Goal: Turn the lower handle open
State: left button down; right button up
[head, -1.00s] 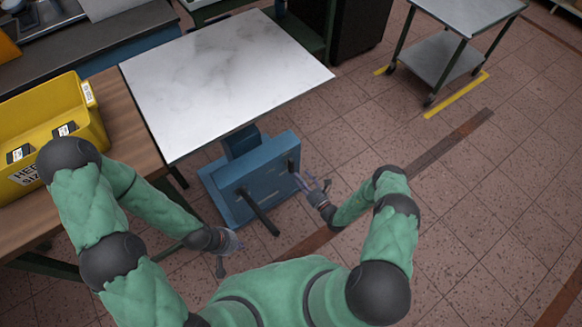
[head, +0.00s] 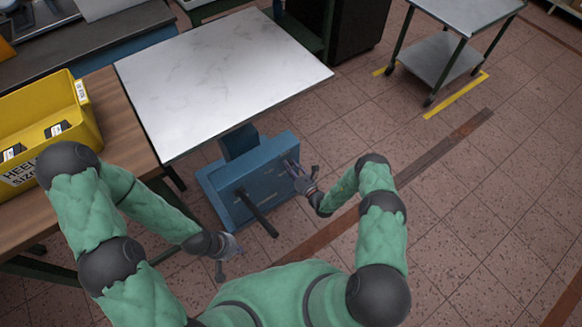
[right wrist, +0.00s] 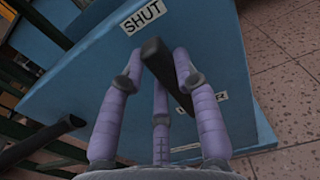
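A blue cabinet (head: 262,180) stands under the marble-topped table. A long black handle (head: 258,213) sticks out from its face; a black bar at the left of the right wrist view (right wrist: 40,143) appears to be the same handle. Another black handle (right wrist: 158,58) lies between the spread fingers of my right gripper (right wrist: 158,70), below a "SHUT" label (right wrist: 143,17). The right finger hides part of it and of a second label (right wrist: 212,97). I see no firm grip. In the head view my right gripper (head: 298,172) is at the cabinet's right side. My left gripper (head: 231,254) is open and empty, left of the long handle.
The marble-topped table (head: 225,75) overhangs the cabinet. A wooden bench (head: 125,120) with a yellow bin (head: 85,105) stands at the left. A metal cart (head: 450,55) is at the back right. The tiled floor to the right is clear.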

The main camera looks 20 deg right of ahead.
grip_shut()
